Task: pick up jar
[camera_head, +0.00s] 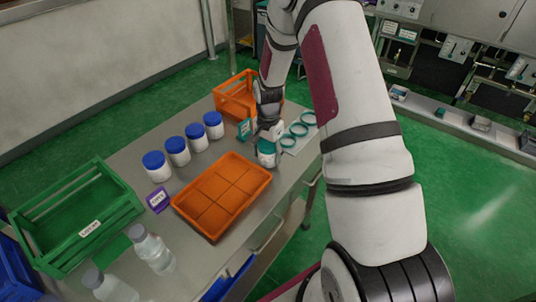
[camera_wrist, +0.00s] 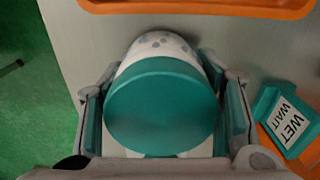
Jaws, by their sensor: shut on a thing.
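A white jar with a teal lid (camera_wrist: 160,108) fills the middle of the wrist view, and its speckled white side shows at the top. My gripper (camera_wrist: 163,115) has a finger on each side of the jar and is shut on it. In the head view my gripper (camera_head: 268,133) points down at the jar (camera_head: 267,154), which is at the table's right side, just right of the orange divided tray. I cannot tell whether the jar touches the table. Several white jars with blue lids (camera_head: 178,150) stand in a row to the left.
The orange tray (camera_head: 178,203) is empty. A teal sign (camera_wrist: 290,120) reading "WET WAIT" stands close to the gripper. Teal rings (camera_head: 299,129) lie on a pale mat. A green crate (camera_head: 130,205), clear bottles (camera_head: 152,250), a purple sign (camera_head: 158,200) and an orange crate (camera_head: 228,100) share the table.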

